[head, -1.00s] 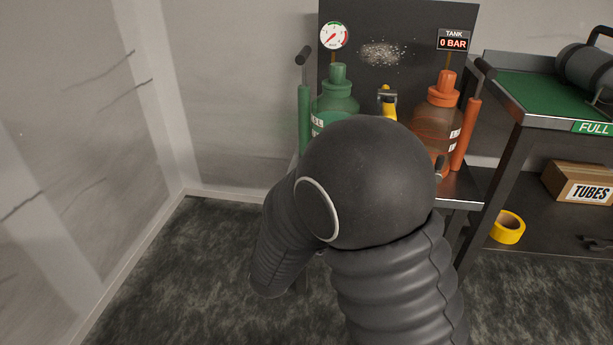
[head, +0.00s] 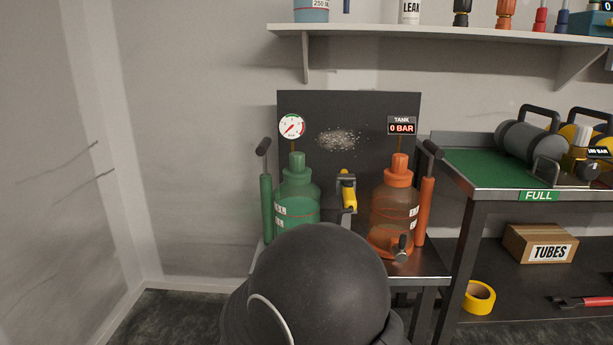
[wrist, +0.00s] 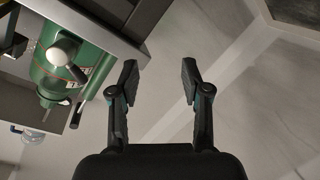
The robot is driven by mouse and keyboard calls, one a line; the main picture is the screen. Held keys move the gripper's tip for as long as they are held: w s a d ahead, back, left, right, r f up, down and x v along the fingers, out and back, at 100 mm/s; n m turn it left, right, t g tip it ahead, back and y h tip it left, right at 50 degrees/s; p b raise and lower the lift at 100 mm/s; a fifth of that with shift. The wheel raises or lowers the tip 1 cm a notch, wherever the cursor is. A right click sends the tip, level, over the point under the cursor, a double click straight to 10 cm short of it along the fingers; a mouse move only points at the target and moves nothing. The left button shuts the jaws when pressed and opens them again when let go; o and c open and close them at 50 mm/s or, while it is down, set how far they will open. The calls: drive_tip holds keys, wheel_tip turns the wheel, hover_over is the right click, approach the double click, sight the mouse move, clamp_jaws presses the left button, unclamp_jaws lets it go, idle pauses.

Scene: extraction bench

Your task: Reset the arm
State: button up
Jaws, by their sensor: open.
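My gripper (wrist: 158,82) is open in the wrist view, with nothing between its two dark fingers. Bare pale wall lies behind the fingertips. A green bottle (wrist: 82,62) stands to the left of the fingers there, apart from them. In the head view my folded dark arm covers the bottom middle, and my gripper is hidden. The green bottle (head: 297,200) and an orange bottle (head: 395,208) stand on a metal bench (head: 428,268), part of which my arm hides.
Hand pumps flank the bottles, the green pump (head: 266,205) and the orange pump (head: 426,205). A yellow-handled tool (head: 348,192) is between them. A gauge (head: 291,127) and a "0 BAR" display (head: 401,126) are behind. A cart (head: 478,193) stands right, a shelf (head: 440,33) above. Free floor lies left.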

drive_tip(key=s+a+f+g+y, duration=0.2)
drive_tip(key=s+a+f+g, duration=0.1)
drive_tip(key=s+f+g, duration=0.2)
drive_tip(key=s+d+r+m+g, duration=0.2)
drive_tip(key=s+d+g, duration=0.25)
drive_tip(key=s, duration=0.25)
drive_tip(key=s+d+r+m+h+p, duration=0.1)
drive_tip(key=s+d+r, duration=0.3)
drive_tip(key=d, duration=0.5)
drive_tip(key=s+d+r+m+h, duration=0.1)
drive_tip(key=s+d+r+m, duration=0.2)
drive_tip(key=d+r, duration=0.6)
drive_tip(key=s+d+r+m+h+p, duration=0.1)
drive_tip(key=s+d+r+m, duration=0.2)
drive_tip(key=s+d+r, duration=0.3)
drive_tip(key=d, duration=0.4)
drive_tip(key=shift+s+d+r+p, duration=0.15)
drive_tip(key=shift+s+r+p, duration=0.15)
drive_tip(key=shift+s+p, duration=0.1)
